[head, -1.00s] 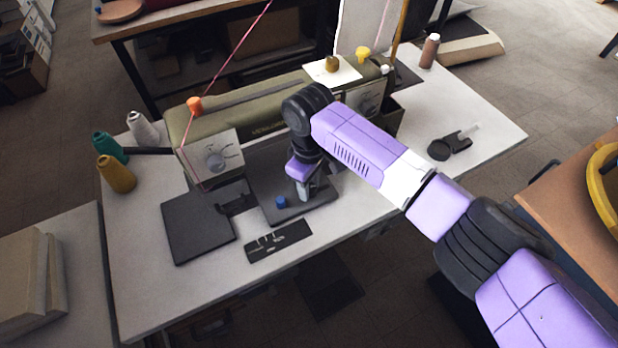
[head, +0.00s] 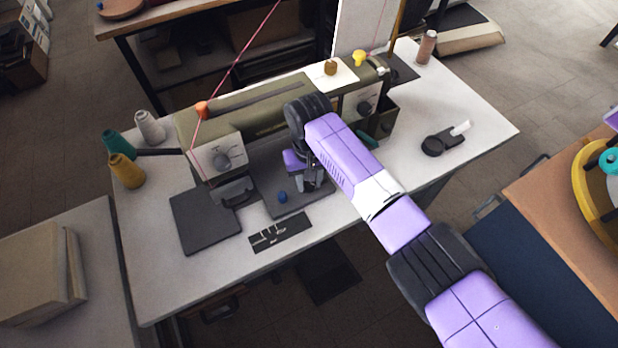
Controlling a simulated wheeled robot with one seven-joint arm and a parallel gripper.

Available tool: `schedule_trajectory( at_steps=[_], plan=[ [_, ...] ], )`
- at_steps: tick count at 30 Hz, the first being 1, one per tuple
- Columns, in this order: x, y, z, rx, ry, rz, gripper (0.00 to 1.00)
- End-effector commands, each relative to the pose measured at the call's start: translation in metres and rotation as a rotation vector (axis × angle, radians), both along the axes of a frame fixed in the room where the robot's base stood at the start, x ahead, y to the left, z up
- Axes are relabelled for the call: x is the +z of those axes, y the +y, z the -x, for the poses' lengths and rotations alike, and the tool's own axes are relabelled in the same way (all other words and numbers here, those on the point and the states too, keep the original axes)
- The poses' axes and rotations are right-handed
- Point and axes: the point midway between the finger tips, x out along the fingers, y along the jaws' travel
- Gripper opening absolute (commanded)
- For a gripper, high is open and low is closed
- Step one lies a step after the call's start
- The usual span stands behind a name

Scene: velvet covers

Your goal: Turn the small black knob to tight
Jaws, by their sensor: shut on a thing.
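My gripper (head: 308,187) points down at the dark base plate (head: 262,180) under the arm of the olive sewing machine (head: 262,115). It is shut low over the right part of this plate. The small black knob does not show clearly; the fingers and the dark plate hide that spot, and I cannot read its turn. A small blue knob (head: 283,197) stands on the plate just left of the fingers, apart from them.
A dark square plate (head: 205,222) and a black strip with pale pieces (head: 280,232) lie in front. Thread cones (head: 127,170) stand at the left. A black round tool (head: 440,146) lies at the right. The table front edge is clear.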

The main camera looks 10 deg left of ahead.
Motion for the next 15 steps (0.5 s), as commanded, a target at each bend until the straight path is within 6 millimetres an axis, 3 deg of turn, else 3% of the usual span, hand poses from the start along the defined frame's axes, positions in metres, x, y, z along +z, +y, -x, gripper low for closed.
schedule_trajectory(
  at_steps=[15],
  plan=[
    [0.0011,0.0004,-0.0018,-0.036,-0.005,-0.002,0.00]
  ],
)
